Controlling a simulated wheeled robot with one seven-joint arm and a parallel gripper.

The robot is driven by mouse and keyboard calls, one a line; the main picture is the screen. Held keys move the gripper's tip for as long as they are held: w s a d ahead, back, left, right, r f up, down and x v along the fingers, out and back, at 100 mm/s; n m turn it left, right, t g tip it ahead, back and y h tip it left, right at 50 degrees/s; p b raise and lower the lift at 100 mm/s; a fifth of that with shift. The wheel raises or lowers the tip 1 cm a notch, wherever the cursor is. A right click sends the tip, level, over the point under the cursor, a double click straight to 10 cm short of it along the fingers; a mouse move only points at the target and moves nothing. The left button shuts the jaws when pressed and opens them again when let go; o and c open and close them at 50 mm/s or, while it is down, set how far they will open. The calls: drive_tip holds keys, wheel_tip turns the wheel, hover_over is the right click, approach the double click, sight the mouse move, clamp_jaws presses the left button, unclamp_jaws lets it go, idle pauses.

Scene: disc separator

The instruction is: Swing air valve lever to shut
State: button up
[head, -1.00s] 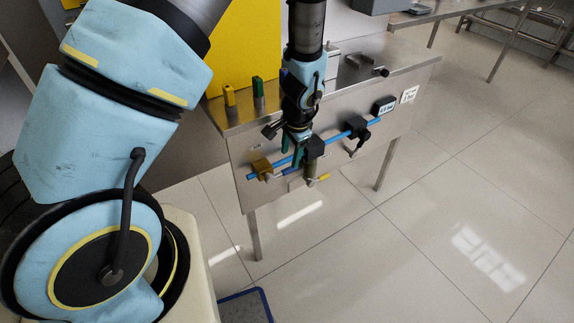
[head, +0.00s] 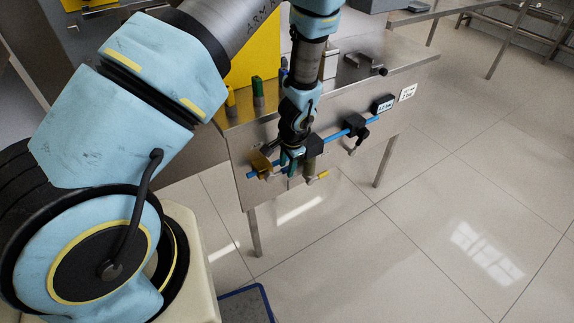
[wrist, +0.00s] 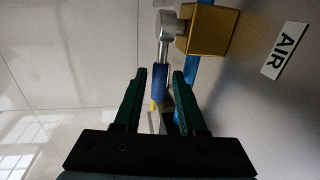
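The air valve is a brass-coloured block (wrist: 208,30) on a blue pipe, beside an AIR label (wrist: 285,50) in the wrist view. Its silver lever (wrist: 165,38) ends in a blue grip (wrist: 160,82). My gripper (wrist: 158,84) has green fingers, which stand apart on either side of the blue grip, with small gaps visible. In the head view the brass block (head: 259,162) is at the left end of the pipe. My gripper (head: 291,163) is just right of it and hides most of the lever.
Two black valve blocks (head: 313,146) (head: 355,124) sit further right on the same blue pipe (head: 335,135). A yellow-tipped lever (head: 319,177) hangs close to the right of my gripper. Green and yellow pieces stand on the steel bench top (head: 345,80). The floor in front is clear.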

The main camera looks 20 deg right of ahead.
clamp_jaws()
idle(1.1)
